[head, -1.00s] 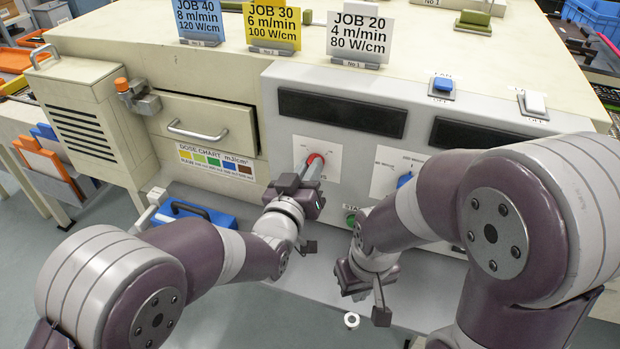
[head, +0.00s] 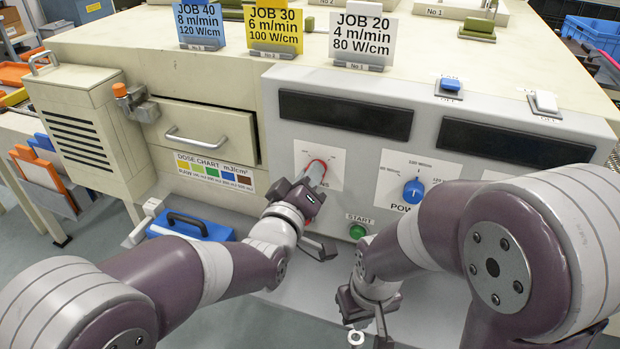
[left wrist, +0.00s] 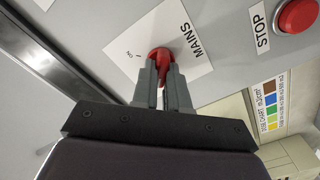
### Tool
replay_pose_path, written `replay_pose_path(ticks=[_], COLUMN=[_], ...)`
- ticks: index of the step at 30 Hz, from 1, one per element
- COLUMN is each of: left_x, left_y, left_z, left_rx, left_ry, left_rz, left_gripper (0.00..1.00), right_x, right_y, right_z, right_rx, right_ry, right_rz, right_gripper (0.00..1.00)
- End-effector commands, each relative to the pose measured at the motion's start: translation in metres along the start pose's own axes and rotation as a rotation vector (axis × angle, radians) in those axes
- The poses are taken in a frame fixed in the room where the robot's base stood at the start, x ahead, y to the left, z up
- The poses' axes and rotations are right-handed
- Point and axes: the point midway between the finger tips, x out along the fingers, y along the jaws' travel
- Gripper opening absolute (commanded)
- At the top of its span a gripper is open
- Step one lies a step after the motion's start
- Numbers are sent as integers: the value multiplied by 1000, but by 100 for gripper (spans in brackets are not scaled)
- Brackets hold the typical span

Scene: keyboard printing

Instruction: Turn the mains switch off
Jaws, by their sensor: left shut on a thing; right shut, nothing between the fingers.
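The mains switch has a red handle (left wrist: 158,54) on a white plate marked MAINS (left wrist: 184,24) in the left wrist view. In the head view its red part (head: 318,162) shows just beyond my left gripper (head: 308,187). My left gripper (left wrist: 162,78) is shut on the red handle, one grey finger on each side. An ON mark shows on the plate; the fingers hide part of the handle, and I cannot tell its exact setting. My right gripper (head: 368,325) is shut and empty, low in front of the panel.
A green START button (head: 357,231) and blue power knob (head: 413,191) are on the panel. A red STOP button (left wrist: 298,15) is near the mains plate. A drawer handle (head: 197,135) juts out left of the panel. A blue case (head: 190,226) lies below the drawer.

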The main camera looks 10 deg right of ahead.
Motion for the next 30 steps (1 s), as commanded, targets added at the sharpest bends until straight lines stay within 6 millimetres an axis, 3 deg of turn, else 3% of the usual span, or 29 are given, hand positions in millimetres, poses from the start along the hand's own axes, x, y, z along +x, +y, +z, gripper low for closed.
replay_pose_path(ticks=[10, 11, 12, 13, 23, 26, 30], left_x=[0, 0, 0, 0, -3, -14, -46], left_y=[-1, -1, -1, -1, 0, 0, 0], left_z=[2, 2, 2, 1, 0, 0, 0], left_rx=[-4, -4, -4, -4, -3, -3, -3], left_ry=[-4, -4, -4, -3, -1, -2, -2], left_rz=[-4, -4, -4, -3, -1, -1, 0], left_gripper=[0, 20, 33, 39, 39, 39, 39], right_x=[0, 0, 0, 0, 0, 1, 2], right_y=[0, 0, 0, 0, 0, 0, 0], right_z=[0, 0, 0, 0, 0, 0, 0], right_rx=[0, 0, 0, 0, 0, 0, 0], right_ry=[0, 0, 0, 0, 0, 0, 0], right_rz=[0, 0, 0, 0, 0, 0, 0], right_gripper=[0, 0, 0, 0, 0, 0, 0])
